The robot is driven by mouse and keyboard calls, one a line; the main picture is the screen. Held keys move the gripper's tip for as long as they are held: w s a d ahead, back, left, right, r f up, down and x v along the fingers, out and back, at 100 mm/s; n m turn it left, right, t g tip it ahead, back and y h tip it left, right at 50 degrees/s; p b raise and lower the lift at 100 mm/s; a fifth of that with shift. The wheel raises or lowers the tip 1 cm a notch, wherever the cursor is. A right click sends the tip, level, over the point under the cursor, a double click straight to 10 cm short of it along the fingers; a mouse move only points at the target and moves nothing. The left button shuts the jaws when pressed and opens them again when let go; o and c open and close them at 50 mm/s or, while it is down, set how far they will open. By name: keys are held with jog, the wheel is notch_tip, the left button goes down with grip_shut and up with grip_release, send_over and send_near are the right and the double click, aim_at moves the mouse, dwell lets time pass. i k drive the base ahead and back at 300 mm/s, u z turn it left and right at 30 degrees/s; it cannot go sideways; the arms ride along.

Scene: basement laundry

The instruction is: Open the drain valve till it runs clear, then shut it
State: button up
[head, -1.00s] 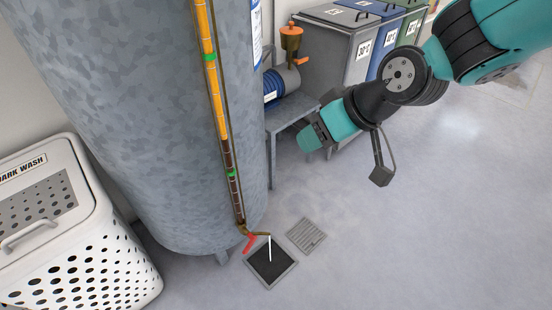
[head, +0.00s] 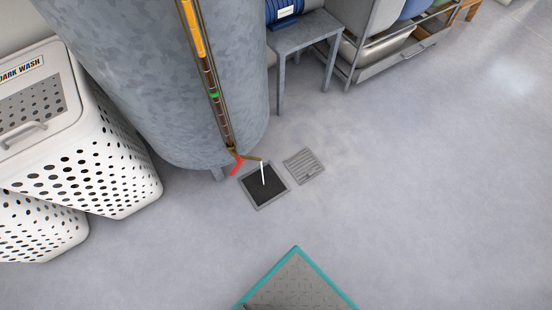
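The grey mottled tank (head: 150,70) stands at upper left in the head view. A sight tube (head: 205,70) runs down its side, amber above and dark brown below, with a green mark on the brown part. At its foot is the drain valve's red lever (head: 237,165), slanting down to the left. A brass spout (head: 252,157) points right. A thin white streak (head: 263,173), looking like a running stream, drops from it to the dark square floor drain (head: 262,187). My gripper is out of view.
A slatted floor grate (head: 304,166) lies right of the drain. White perforated hampers (head: 105,150) stand at left, one marked DARK WASH. A grey metal table (head: 305,35) holds a blue coil behind. A bin rack (head: 385,60) stands at upper right. Floor at right is clear.

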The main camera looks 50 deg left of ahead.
aim_at(240, 162)
jog(key=z, duration=0.2)
jog(key=k, duration=0.85)
jog(key=u, duration=1.1)
